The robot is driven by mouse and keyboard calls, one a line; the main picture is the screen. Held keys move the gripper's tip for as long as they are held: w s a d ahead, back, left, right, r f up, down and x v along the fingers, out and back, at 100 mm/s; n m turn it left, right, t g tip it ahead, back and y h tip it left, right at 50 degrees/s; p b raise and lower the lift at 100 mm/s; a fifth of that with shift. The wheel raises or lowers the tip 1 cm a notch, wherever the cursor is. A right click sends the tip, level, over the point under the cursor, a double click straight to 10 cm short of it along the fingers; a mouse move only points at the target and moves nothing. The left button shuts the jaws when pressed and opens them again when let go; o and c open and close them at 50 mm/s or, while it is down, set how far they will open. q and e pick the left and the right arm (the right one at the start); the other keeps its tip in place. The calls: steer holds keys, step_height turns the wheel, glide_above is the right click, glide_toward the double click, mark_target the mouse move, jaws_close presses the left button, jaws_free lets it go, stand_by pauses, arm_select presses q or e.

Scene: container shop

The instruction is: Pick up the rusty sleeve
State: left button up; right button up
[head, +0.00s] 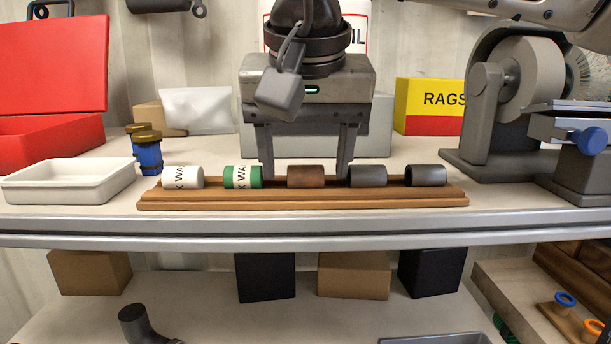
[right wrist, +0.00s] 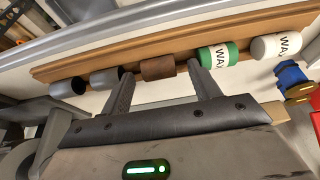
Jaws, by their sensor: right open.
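The rusty sleeve (head: 306,176) is a brown cylinder lying on its side in the middle of a wooden rack (head: 300,199). It also shows in the right wrist view (right wrist: 158,67). My right gripper (head: 307,176) is open above the rack, its fingers pointing down at either side of the sleeve. In the right wrist view its fingertips (right wrist: 159,70) are apart, with the sleeve between and slightly beyond them. I cannot tell whether either finger touches it. My left gripper is not in view.
On the rack, a green-banded roll (head: 243,177) and a white roll (head: 183,177) lie left of the sleeve; two grey sleeves (head: 368,176) (head: 425,175) lie right. A white tray (head: 70,181) stands left, a bench grinder (head: 500,100) right. A yellow-red rags box (head: 429,106) stands behind.

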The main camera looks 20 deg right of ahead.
steer(key=shift+c, duration=0.3)
steer(key=c, duration=1.1)
steer(key=shift+o, duration=0.2)
steer(key=shift+r, duration=0.1)
